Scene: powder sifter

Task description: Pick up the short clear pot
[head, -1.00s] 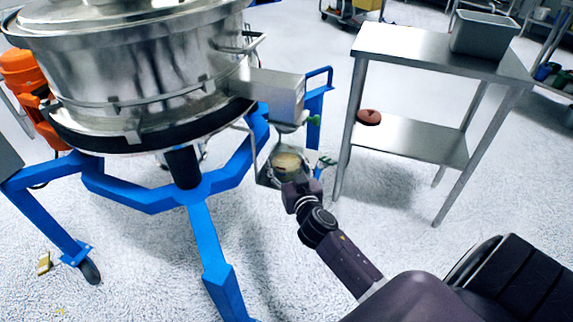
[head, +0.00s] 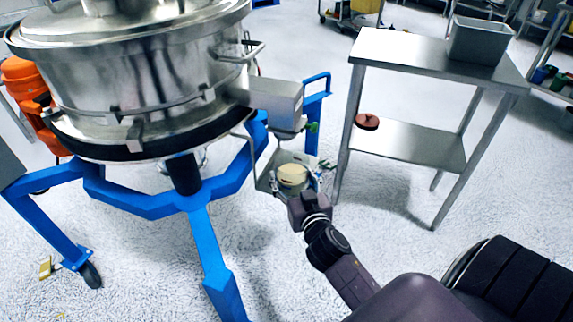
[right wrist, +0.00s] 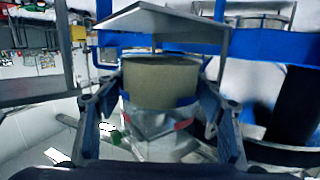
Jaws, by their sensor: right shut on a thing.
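The short clear pot (head: 293,177), filled with pale beige powder, is at the small grey tray (head: 264,182) under the sifter's spout (head: 288,126). It also shows in the right wrist view (right wrist: 160,82), between my two fingers. My right gripper (head: 304,190) is shut on the pot from the near side. Its fingers show on either side of the pot in the right wrist view (right wrist: 160,98). I cannot tell whether the pot's base touches the tray. My left gripper is in neither view.
The large steel sifter (head: 140,85) stands on a blue wheeled frame (head: 207,240) at left. A steel table (head: 410,48) at right carries a grey bin (head: 480,40), with a reddish-brown round thing (head: 367,121) on its lower shelf. Floor is open between frame and table.

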